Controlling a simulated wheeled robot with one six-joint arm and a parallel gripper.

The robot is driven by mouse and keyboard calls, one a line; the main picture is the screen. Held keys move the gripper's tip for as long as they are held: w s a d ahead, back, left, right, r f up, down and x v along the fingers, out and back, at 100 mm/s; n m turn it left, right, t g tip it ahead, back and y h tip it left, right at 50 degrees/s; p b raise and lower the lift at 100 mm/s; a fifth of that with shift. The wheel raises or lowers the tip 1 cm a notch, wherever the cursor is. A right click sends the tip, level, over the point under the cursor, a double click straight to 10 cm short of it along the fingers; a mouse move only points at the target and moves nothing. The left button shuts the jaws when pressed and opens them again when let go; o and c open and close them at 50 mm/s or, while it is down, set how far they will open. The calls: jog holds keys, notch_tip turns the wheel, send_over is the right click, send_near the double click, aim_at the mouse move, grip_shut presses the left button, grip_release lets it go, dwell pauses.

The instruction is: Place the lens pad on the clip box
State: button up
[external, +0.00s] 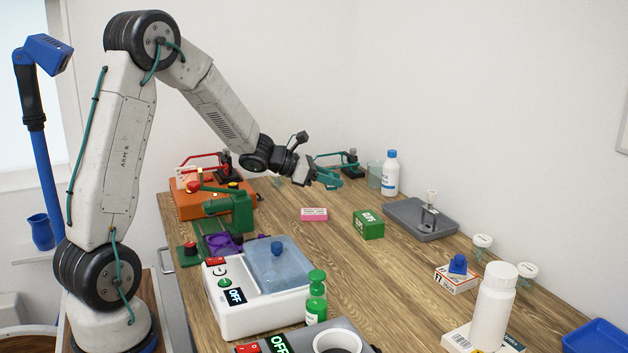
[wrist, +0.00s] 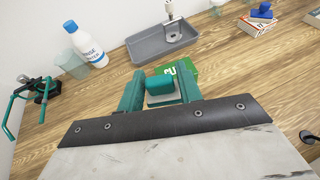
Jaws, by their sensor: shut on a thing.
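My gripper (external: 328,178) is in the air above the far part of the table, up and left of the clip box in the external view. In the wrist view its teal fingers (wrist: 160,88) are shut on a small teal and pale block (wrist: 161,84), which I take to be the lens pad. The fingers hide part of it. The clip box (external: 369,225) is a green box with white lettering, lying on the wood. In the wrist view the clip box (wrist: 190,69) shows just beyond the held block, partly hidden by it.
A pink box (external: 313,214) lies left of the clip box. A grey tray (external: 408,208) is right of it, with a white bottle (external: 391,175) behind. A machine with a blue lid (external: 279,265) and a green bottle (external: 316,297) stand nearer. Wood around the clip box is clear.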

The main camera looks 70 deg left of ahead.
jog(key=s+d+f+m+h, duration=0.1)
jog(key=s+d+f, duration=0.2)
jog(key=s+d, duration=0.4)
send_over(371, 219)
jog(key=shift+f, duration=2.5)
jog(key=shift+f+g, duration=0.1)
jog(key=shift+g, duration=0.2)
jog(key=o, duration=1)
jog(key=shift+c, duration=0.2)
jog(key=shift+a, duration=0.1)
